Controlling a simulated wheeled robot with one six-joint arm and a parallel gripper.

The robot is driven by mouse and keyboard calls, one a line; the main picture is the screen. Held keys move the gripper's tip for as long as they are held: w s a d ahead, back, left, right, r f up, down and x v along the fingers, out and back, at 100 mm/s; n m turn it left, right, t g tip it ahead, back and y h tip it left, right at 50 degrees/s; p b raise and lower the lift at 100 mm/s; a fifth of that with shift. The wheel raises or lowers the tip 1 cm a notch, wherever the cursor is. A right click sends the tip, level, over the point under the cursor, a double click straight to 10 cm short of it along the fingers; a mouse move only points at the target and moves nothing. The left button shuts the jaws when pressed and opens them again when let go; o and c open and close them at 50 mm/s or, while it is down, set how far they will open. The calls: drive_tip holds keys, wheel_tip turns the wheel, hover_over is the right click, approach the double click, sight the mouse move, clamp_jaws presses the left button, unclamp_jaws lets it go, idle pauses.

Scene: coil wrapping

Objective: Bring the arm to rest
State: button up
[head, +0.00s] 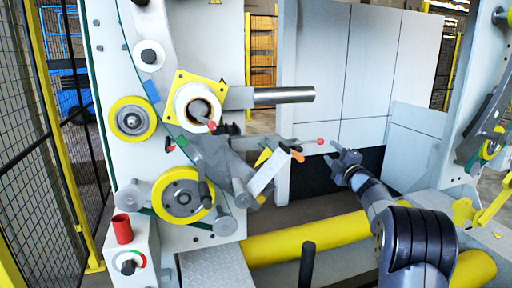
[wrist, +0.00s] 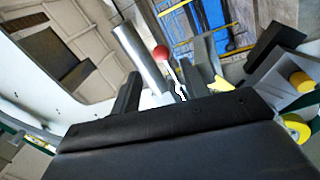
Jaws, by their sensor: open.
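My gripper (head: 342,162) is at the end of my dark arm, right of centre in the head view. Its two fingers stand apart with nothing between them. It is in the air, right of the red-tipped lever (head: 320,142) and apart from it in that view. In the wrist view my gripper (wrist: 168,92) shows two dark fingers, and the red knob (wrist: 161,52) appears beyond the gap between them. The steel spindle (head: 284,95) sticks out of the machine above and left of my gripper; it also shows in the wrist view (wrist: 136,55).
The wrapping machine (head: 120,70) with yellow-rimmed wheels fills the left. A control box (head: 128,250) with a red cylinder stands at lower left. Yellow rollers (head: 310,238) lie below my arm. Grey panels (head: 375,70) stand behind. A mesh fence (head: 40,120) is at far left.

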sight(320, 143)
drive_tip(key=p+x, duration=0.4)
drive_tip(key=x, duration=0.4)
drive_tip(key=shift+w+a+r, duration=0.1)
drive_tip(key=shift+w, duration=0.15)
drive_tip(key=shift+f+m, duration=0.6)
drive_tip(key=shift+s+f+m+h, duration=0.1)
drive_tip(key=shift+f+m+h, duration=0.1)
drive_tip(key=shift+m+h, duration=0.25)
